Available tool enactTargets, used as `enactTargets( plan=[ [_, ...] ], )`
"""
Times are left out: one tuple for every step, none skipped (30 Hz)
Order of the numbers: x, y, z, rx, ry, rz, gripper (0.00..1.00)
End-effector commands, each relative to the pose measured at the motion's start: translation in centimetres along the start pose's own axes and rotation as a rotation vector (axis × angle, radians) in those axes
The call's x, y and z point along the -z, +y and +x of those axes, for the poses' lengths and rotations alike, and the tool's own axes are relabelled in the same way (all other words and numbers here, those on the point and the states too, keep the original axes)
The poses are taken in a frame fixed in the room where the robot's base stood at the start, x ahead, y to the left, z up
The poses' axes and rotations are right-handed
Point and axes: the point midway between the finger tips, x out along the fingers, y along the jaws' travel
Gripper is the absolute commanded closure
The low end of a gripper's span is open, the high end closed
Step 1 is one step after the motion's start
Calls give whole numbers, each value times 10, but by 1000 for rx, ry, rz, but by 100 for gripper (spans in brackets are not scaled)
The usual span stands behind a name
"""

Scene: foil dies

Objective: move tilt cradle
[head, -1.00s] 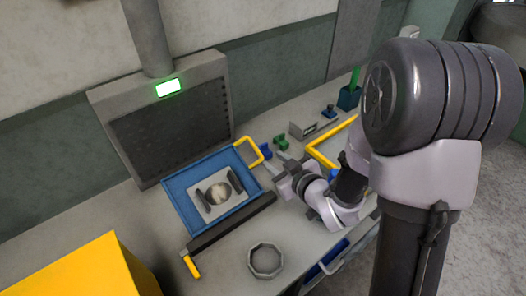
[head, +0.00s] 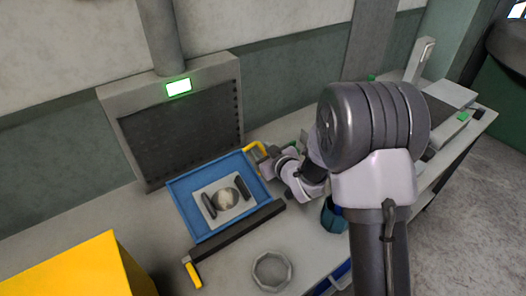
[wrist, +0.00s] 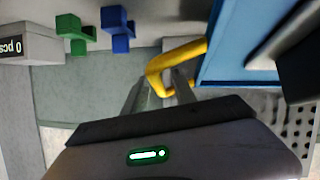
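The cradle looks like a blue tray (head: 181,197) with a yellow loop handle (head: 252,147) at its back right corner. A pale plate (head: 207,187) with two dark bars and a round metallic disc lies in it. My gripper (head: 264,158) is at the handle. In the wrist view the fingers (wrist: 160,88) are apart, one on each side of the yellow handle bar (wrist: 153,76), with a gap showing. The blue tray wall (wrist: 235,45) is to the right. Finger contact with the handle is not clear.
A dark panel with a green-lit display (head: 178,87) stands behind the tray. A black bar with a yellow grip (head: 192,272) lies along its front. A grey ring (head: 272,270) sits in front. Green (wrist: 75,30) and blue (wrist: 118,28) blocks stand near the handle.

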Motion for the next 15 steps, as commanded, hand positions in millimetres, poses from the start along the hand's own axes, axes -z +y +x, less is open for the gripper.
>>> enactTargets(
  plan=[
    [0, 0, 0, 0, 0, 0, 78],
    [0, 0, 0, 0, 0, 0, 84],
    [0, 0, 0, 0, 0, 0, 92],
    [0, 0, 0, 0, 0, 0, 98],
    [0, 0, 0, 0, 0, 0, 100],
    [0, 0, 0, 0, 0, 0, 100],
    [0, 0, 0, 0, 0, 0, 100],
    [0, 0, 0, 0, 0, 0, 100],
    [0, 0, 0, 0, 0, 0, 100],
    [0, 0, 0, 0, 0, 0, 100],
    [0, 0, 0, 0, 0, 0, 100],
    [0, 0, 0, 0, 0, 0, 100],
    [0, 0, 0, 0, 0, 0, 100],
    [0, 0, 0, 0, 0, 0, 100],
    [0, 0, 0, 0, 0, 0, 100]
  ],
)
